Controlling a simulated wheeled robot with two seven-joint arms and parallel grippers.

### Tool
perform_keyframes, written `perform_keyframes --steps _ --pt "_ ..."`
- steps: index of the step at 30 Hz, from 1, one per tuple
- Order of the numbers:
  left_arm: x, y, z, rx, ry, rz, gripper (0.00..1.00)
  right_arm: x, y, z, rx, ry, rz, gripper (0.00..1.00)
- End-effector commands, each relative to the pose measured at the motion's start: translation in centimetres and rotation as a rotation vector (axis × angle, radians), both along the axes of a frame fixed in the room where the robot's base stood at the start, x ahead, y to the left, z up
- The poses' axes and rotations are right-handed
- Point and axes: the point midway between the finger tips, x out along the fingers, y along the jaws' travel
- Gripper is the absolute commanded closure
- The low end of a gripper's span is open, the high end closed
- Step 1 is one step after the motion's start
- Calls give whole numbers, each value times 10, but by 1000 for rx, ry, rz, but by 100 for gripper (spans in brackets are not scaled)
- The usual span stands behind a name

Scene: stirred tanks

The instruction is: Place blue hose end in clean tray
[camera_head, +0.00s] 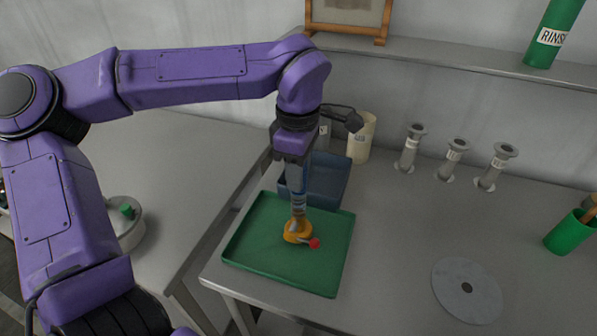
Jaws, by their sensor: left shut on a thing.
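My left gripper (297,182) points straight down over the green tray (257,225). It is shut on an upright fitting, which I take to be the blue hose end (298,204). This fitting has a grey body with a blue band. At its foot, an orange part (297,231) with a small red knob (314,243) is at or just above the tray floor; I cannot tell whether it touches. The gripper hides the fitting's top. No label shows which tray is clean. My right gripper is out of view.
A blue bin (335,180) stands just behind the green tray, with a cream container (361,138) behind it. Three grey flanged pipe stubs (453,160) stand at the back right. A grey disc (467,290) lies front right. A green cup (569,234) stands at the right edge.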

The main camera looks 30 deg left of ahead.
Motion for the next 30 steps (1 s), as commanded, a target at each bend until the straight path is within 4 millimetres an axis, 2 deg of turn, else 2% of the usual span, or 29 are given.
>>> perform_keyframes --steps 3,14,15,16,17,25,28,30 --pt "0 0 -10 -2 -1 1 100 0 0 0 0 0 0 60" --pt "0 0 -14 -2 -1 1 100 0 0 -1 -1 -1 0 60" --pt "0 0 -14 -2 -1 2 55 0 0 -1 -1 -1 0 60" --pt "0 0 -14 -2 -1 2 45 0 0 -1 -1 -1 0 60" --pt "0 0 -14 -2 -1 2 42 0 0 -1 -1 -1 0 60" --pt "0 -1 -12 -1 -2 2 42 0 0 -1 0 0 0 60" --pt "1 0 -3 -1 -6 3 42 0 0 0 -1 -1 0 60" --pt "1 0 11 0 -7 3 42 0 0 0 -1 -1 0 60"
